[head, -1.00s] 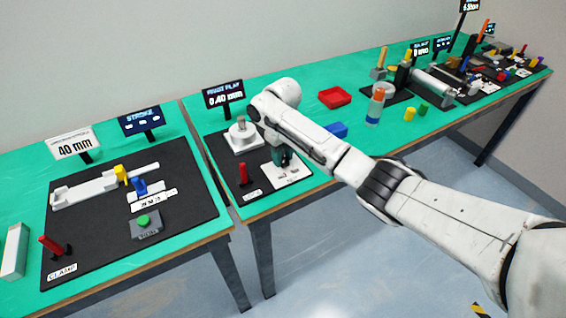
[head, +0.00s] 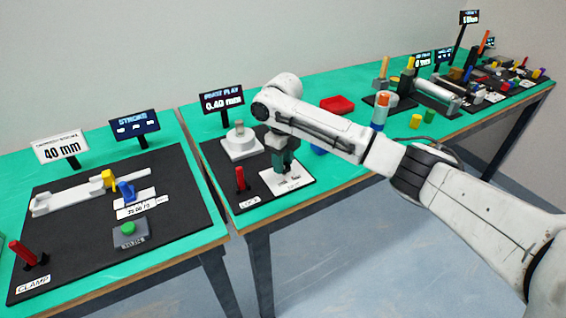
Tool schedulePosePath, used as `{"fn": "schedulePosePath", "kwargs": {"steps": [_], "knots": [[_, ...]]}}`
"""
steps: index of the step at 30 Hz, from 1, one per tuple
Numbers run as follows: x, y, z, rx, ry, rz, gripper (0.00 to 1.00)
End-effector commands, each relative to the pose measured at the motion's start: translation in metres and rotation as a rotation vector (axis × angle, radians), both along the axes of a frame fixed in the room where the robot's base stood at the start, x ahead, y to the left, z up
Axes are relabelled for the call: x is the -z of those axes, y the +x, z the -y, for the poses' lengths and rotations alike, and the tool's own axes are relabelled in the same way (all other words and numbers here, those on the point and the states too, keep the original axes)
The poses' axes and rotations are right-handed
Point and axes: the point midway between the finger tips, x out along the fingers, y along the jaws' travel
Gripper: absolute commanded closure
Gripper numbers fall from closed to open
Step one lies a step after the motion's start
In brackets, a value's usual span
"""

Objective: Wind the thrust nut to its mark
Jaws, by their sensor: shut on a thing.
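My gripper (head: 284,172) points down over a white plate (head: 302,180) on the black mat of the middle station. Its dark green fingers are shut on a small part at the plate, which I take to be the thrust nut; the fingers hide it and any mark beside it. A round white housing (head: 240,148) with a grey post on top stands behind and left of the gripper, apart from it. The display (head: 222,99) behind it reads 0.40 mm.
A red lever (head: 241,178) stands left of the white plate. A red tray (head: 338,103) and a blue block (head: 319,150) lie to the right, the block partly behind my arm. The stroke station (head: 110,215) is on the left table, across a narrow gap.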

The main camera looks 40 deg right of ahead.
Motion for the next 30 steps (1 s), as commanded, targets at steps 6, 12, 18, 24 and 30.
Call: {"fn": "schedulePosePath", "kwargs": {"steps": [6, 12, 18, 24, 30], "knots": [[-0.003, 0.001, 0.0, -0.004, -0.001, 0.005, 0.92], [-0.002, 0.001, 0.0, -0.002, -0.001, 0.004, 0.45], [-0.001, 0.001, 0.0, -0.001, -0.001, 0.002, 0.36], [-0.005, 0.001, 0.0, -0.001, -0.001, 0.002, 0.36], [-0.033, 0.001, 0.0, -0.002, -0.002, 0.005, 0.36]]}}
